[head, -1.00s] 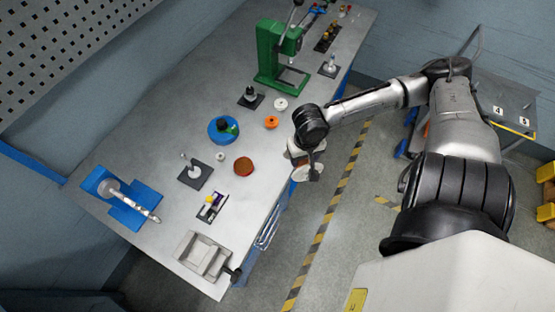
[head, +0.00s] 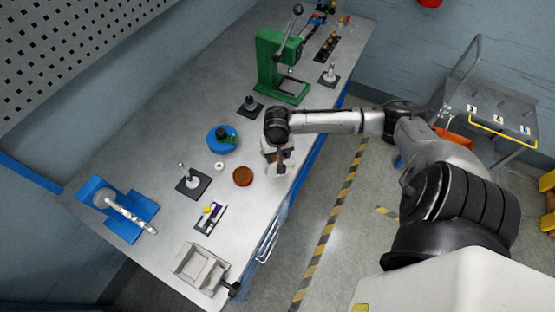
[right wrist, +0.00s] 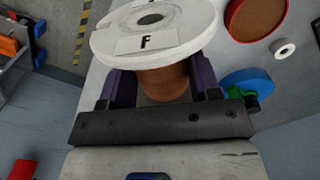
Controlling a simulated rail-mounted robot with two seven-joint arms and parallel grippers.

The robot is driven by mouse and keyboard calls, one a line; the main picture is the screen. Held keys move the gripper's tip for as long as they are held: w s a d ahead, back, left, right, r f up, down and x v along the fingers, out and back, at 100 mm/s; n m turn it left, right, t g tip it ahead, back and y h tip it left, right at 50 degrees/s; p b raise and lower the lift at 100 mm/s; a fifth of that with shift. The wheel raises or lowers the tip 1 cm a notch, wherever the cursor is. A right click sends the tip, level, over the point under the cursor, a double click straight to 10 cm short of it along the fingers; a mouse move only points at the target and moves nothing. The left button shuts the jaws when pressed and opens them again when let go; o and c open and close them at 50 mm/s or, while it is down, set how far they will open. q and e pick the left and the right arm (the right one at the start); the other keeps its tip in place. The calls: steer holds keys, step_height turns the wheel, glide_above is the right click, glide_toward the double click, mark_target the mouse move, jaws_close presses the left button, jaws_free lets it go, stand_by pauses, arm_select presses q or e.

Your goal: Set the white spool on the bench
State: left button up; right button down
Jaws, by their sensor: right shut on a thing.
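The white spool (right wrist: 180,25) has a white flange marked "F" and a copper-brown winding (right wrist: 163,83). My right gripper (right wrist: 160,88) is shut on the winding, one dark finger on each side. In the head view the right gripper (head: 281,158) is over the bench's right-hand edge, with part of the spool (head: 283,172) showing under it. The bench (head: 150,150) is a long grey metal top. Whether the spool touches it I cannot tell. My left gripper is out of view.
Near the gripper are a red-brown disc (head: 242,176), a small white ring (head: 219,166) and a blue round part (head: 222,139). A green press (head: 275,65) stands farther back. A grey vise (head: 200,266) and blue stand (head: 115,208) are at the near end.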

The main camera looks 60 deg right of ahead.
mark_target(277, 160)
step_height(277, 160, down, 4)
steer(key=shift+r, duration=0.15)
stand_by(0.3)
steer(key=shift+c, duration=1.5)
jaws_free()
